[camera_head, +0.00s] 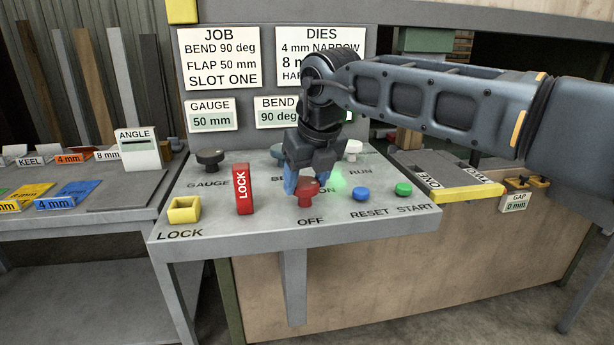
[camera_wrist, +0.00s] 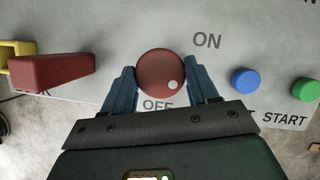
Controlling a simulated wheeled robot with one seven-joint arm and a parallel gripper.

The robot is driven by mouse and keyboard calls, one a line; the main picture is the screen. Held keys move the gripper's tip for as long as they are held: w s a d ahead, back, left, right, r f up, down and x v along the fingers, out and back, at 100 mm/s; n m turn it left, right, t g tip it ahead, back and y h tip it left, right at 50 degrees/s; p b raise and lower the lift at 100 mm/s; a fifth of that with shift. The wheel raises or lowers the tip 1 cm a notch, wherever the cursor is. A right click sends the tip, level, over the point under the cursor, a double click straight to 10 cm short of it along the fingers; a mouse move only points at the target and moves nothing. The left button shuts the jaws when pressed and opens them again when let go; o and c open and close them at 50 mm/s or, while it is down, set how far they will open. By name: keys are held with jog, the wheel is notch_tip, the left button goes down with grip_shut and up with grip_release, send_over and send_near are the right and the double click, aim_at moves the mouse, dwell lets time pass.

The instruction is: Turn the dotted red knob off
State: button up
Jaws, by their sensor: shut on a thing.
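The red knob (camera_head: 306,193) stands on the sloped grey panel, between the words ON and OFF. In the wrist view the round red knob (camera_wrist: 158,72) shows a white dot (camera_wrist: 173,86) at its lower right. The dot lies between ON, at upper right, and OFF, just below the knob. My gripper (camera_head: 307,182) reaches down to the knob from above. In the wrist view my gripper (camera_wrist: 163,84) has one blue finger on each side of the knob, shut on it. Part of the word OFF is hidden by my gripper.
A red LOCK block (camera_head: 243,189) and a yellow socket (camera_head: 184,209) stand left of the knob. A blue RESET button (camera_head: 360,194) and a green START button (camera_head: 403,189) are to the right. Dark knobs, a white knob (camera_head: 352,149) and a green glow (camera_head: 337,182) are close by.

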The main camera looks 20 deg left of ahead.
jog(key=m+b, duration=0.1)
jog(key=m, duration=0.1)
jog(key=m+t+h, duration=0.1)
jog(key=m, duration=0.2)
jog(key=shift+s+a+m+h+b, duration=0.1)
jog(key=shift+a+m+h+b, duration=0.1)
jog(key=shift+m+h+b, duration=0.15)
jog(key=m+h+b, duration=0.1)
jog(key=m, duration=0.2)
jog(key=shift+a+t, duration=0.1)
jog(key=shift+t, duration=0.3)
jog(key=shift+m+h, duration=0.75)
jog(key=shift+m, duration=0.9)
jog(key=o, duration=1)
jog(key=shift+o, duration=0.2)
